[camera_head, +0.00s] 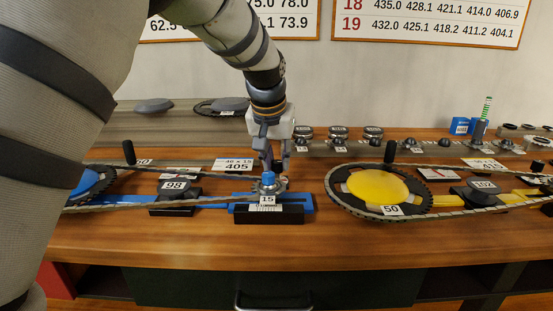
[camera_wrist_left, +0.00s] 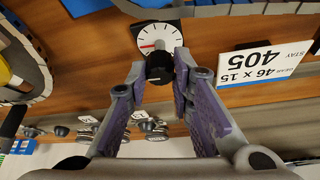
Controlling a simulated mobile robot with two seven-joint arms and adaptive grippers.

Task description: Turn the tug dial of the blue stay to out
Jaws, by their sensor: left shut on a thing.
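The blue stay (camera_head: 215,199) lies along the front of the wooden bench, with plates reading 98 and 15. Its dial (camera_wrist_left: 158,37) shows in the left wrist view as a white round face with a red needle pointing left; its markings are too small to read. A black knob (camera_wrist_left: 159,66) stands at the dial's lower edge. My left gripper (camera_head: 272,163) reaches down behind the small blue-topped sprocket; it also shows in the left wrist view (camera_wrist_left: 160,82), its fingers shut on the knob from both sides. In the head view the dial is hidden. My right gripper is not in view.
A white plate reading 405 (camera_head: 233,165) lies left of my left gripper. A chain runs along the blue stay. The yellow disc (camera_head: 376,187) with its toothed ring, marked 50, sits to the right. Several dark knobs stand on the rear rail. The front bench strip is clear.

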